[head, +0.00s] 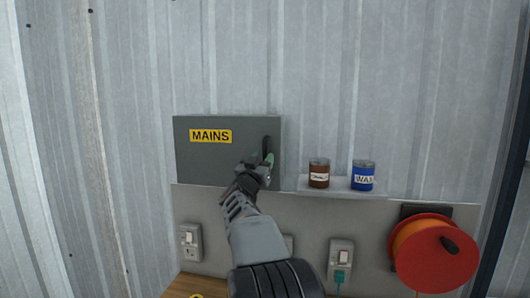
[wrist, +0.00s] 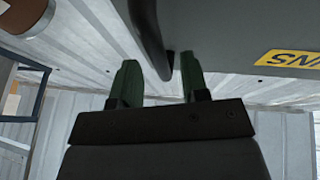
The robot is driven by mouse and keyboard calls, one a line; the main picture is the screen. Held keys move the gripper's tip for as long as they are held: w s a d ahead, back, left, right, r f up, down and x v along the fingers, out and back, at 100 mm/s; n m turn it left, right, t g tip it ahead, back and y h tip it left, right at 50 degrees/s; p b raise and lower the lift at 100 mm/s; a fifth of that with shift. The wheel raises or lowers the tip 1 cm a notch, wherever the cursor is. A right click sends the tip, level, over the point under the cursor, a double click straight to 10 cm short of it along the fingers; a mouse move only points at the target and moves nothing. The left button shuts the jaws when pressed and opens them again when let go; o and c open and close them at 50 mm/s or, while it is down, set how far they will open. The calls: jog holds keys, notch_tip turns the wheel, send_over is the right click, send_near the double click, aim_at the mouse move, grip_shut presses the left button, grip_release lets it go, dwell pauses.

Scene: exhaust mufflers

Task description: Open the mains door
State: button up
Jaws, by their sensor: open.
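The mains door (head: 215,163) is the grey front of a wall box with a yellow MAINS label (head: 210,136). It looks closed. Its dark upright handle (head: 267,146) is near the door's right edge. My gripper (head: 262,168) is at the lower part of the handle, partly hiding it. In the wrist view my gripper (wrist: 160,80) is open, with green fingertips on either side of the handle's end (wrist: 152,40). The handle looks to lie between the fingers, not clamped. The door (wrist: 225,30) and label (wrist: 292,62) show upside down there.
A brown tin (head: 319,174) and a blue tin (head: 363,176) stand on a ledge (head: 340,189) right of the box. Below are a left switch (head: 190,242), a socket with a green plug (head: 341,262) and a red-orange reel (head: 435,255). The corrugated wall above is clear.

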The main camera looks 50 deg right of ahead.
jog(key=shift+x, duration=1.25)
jog(key=shift+c, duration=0.4)
grip_shut()
